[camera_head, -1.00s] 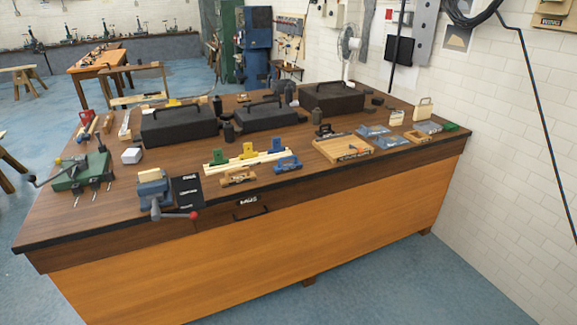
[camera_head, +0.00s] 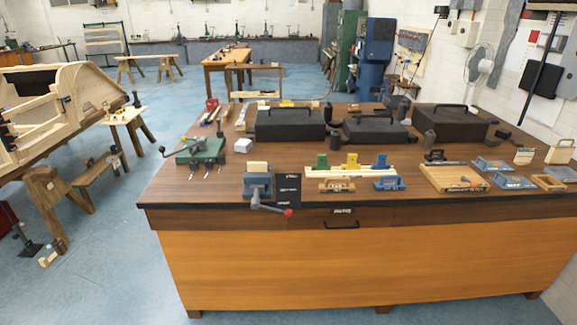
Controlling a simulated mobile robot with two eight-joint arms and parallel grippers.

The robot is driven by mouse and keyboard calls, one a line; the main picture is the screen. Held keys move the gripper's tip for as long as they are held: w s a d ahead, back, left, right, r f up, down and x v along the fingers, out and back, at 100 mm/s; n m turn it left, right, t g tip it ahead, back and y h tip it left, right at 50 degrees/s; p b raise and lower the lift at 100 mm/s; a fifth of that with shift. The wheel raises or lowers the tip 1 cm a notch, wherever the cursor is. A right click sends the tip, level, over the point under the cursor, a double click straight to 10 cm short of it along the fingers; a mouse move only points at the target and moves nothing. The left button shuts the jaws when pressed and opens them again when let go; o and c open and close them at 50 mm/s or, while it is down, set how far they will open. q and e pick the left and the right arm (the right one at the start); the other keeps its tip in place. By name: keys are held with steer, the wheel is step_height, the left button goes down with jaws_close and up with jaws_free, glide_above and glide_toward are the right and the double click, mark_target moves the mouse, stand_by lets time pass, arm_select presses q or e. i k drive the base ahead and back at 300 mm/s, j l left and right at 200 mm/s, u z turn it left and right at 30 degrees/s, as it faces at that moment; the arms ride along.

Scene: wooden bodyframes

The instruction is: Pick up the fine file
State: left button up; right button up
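No fine file can be told for certain at this size. A workbench (camera_head: 330,218) with a dark wood top and orange front stands ahead. Small long tools with a red part (camera_head: 211,108) lie at the back left of the top, too small to name. A wooden board (camera_head: 452,177) with a small dark tool on it lies right of centre. Neither of my grippers is in view.
Black cases (camera_head: 290,123) stand along the middle. A wooden frame (camera_head: 50,110) stands far left. Blue floor (camera_head: 105,270) is clear at front left.

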mark_target(398, 186)
steer(key=i+l+z, duration=0.2)
steer(key=i+l, duration=0.5)
steer(key=i+l+z, duration=0.2)
steer(key=i+l, duration=0.4)
steer(key=i, duration=0.1)
